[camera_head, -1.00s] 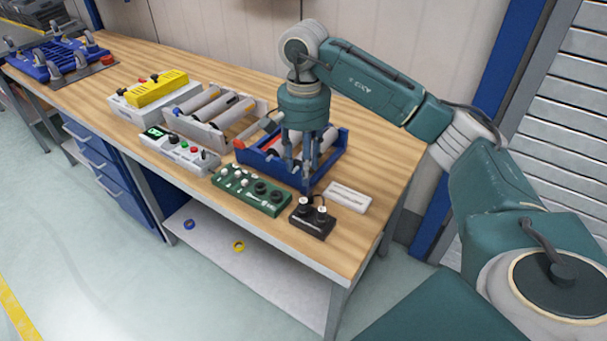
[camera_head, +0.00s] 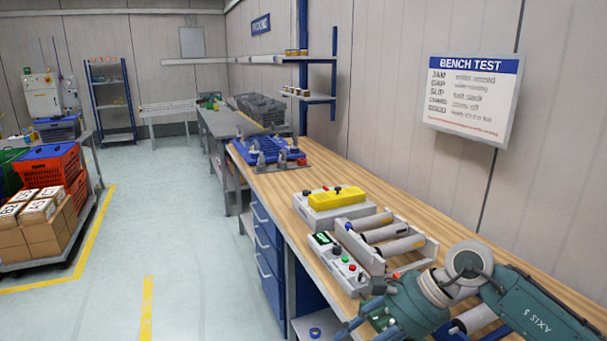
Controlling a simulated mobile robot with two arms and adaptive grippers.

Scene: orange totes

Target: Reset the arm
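My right arm (camera_head: 535,310) comes in from the lower right, over the near end of the wooden bench. Its gripper (camera_head: 366,331) is at the bottom edge, pointing down and left, near the front edge of the bench. Its fingers look spread apart, with nothing seen between them, though the frame's edge cuts part of them off. My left arm and gripper are out of view.
The wooden bench (camera_head: 405,217) holds a grey control box (camera_head: 338,262), a roller unit (camera_head: 384,237), a yellow box (camera_head: 337,197) and a blue wheeled fixture (camera_head: 262,151). Orange totes (camera_head: 50,165) stand at left. The floor (camera_head: 180,220) between is clear.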

